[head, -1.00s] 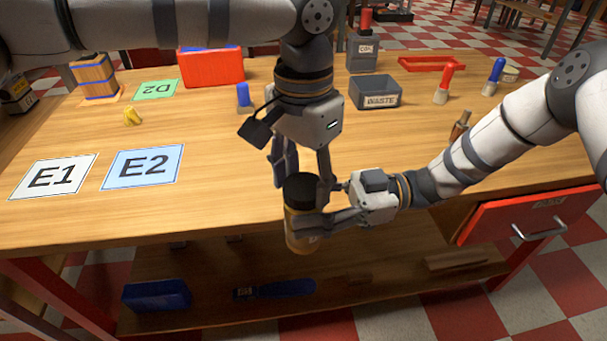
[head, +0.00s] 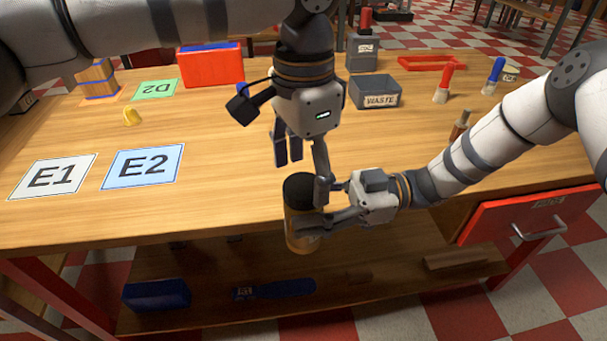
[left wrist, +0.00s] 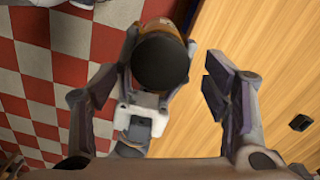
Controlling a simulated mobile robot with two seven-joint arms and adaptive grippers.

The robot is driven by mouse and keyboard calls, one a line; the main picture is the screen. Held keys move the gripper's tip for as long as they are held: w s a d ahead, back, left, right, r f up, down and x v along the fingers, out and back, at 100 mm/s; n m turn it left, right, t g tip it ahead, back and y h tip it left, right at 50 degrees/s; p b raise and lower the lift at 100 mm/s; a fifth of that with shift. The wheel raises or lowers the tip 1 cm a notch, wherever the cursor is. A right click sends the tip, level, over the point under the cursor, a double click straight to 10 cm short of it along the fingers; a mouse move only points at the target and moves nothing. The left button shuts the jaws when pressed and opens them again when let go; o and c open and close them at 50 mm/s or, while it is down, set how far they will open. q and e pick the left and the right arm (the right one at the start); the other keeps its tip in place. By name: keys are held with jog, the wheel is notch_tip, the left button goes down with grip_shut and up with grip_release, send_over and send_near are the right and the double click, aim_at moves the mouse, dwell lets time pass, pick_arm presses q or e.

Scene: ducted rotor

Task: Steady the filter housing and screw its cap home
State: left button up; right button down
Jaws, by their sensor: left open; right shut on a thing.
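The filter housing (head: 301,236) is an amber-brown cylinder, roughly upright, in front of the table's front edge and above the lower shelf. Its black cap (head: 298,186) sits on top; I cannot tell how tightly it is seated. My right gripper (head: 308,216) is shut on the housing's side from the right, its fingers partly hiding the body. My left gripper (head: 301,167) is open and empty, pointing down just above the cap. In the left wrist view the round cap (left wrist: 160,62) lies between and beyond the spread left fingers (left wrist: 157,103), apart from both.
Cards E1 (head: 54,176) and E2 (head: 143,167) lie on the table at left. A grey waste bin (head: 376,92) stands behind. A red drawer (head: 530,220) juts out at right. The lower shelf holds a blue box (head: 157,294).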

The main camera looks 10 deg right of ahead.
pick_arm(q)
jog(key=shift+r, duration=1.45)
jog(key=shift+c, duration=0.4)
